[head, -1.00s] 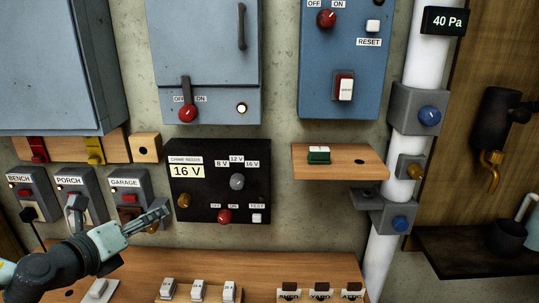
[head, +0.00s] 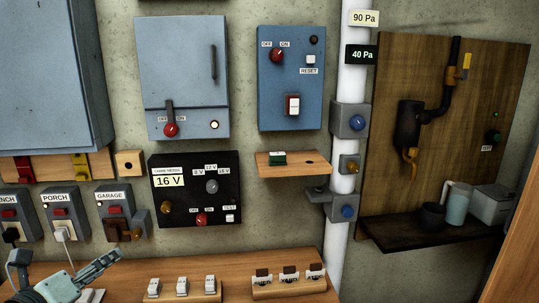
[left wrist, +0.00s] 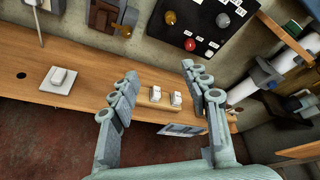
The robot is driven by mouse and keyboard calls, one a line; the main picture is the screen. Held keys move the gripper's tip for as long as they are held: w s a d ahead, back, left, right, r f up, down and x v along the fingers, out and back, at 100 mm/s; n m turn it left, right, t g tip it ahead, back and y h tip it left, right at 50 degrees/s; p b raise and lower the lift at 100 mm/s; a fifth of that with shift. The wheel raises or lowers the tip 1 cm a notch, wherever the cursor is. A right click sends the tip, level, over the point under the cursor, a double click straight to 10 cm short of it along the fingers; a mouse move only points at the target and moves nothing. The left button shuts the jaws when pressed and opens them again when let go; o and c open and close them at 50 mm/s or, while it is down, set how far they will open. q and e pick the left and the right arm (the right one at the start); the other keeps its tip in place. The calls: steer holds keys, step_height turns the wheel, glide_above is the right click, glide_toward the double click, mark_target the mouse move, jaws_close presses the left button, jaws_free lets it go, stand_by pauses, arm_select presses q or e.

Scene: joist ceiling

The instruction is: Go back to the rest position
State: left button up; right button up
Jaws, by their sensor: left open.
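My left gripper (head: 100,268) is at the lower left of the head view, over the left part of the wooden bench. In the left wrist view its two fingers (left wrist: 158,98) are spread wide with nothing between them. The gripper touches nothing that I can see. My right gripper is in neither view.
The black chime panel (head: 190,215) reading 16 V hangs above the bench (head: 235,278). The BENCH, PORCH and GARAGE boxes (head: 113,197) are at left. A small wooden shelf (head: 310,168) and a white pipe (head: 350,95) stand right. A dark shelf (head: 440,230) holds a kettle-like jug (head: 457,205).

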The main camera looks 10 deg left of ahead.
arm_select(q)
steer(key=w+a+f+n+g+y, duration=0.15)
steer(key=w+f+n, duration=0.25)
steer(key=f+n, duration=0.6)
steer(key=s+a+f+n+g+y, duration=0.1)
steer(key=s+f+n+g, duration=0.15)
steer(key=f, duration=0.55)
steer(key=s+f+n+g+y, duration=0.1)
steer(key=s+f+n, duration=0.15)
steer(key=f, duration=0.65)
steer(key=s+d+f+n+g+h, duration=0.1)
steer(key=s+d+f+n+g, duration=0.2)
steer(key=s+f, duration=0.6)
steer(key=s+d+f+n+g+h, duration=0.2)
steer(key=s+d+f+n+g, duration=0.2)
steer(key=f, duration=0.9)
steer(key=s+d+n, duration=0.3)
steer(key=s+d, duration=0.2)
steer(key=s, duration=0.1)
steer(key=shift+s+d+f+n, duration=0.25)
steer(key=shift+n, duration=0.05)
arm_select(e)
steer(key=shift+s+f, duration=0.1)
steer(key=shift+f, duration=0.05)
arm_select(q)
steer(key=shift+o, duration=0.3)
steer(key=shift+a, duration=0.1)
steer(key=shift+w, duration=0.1)
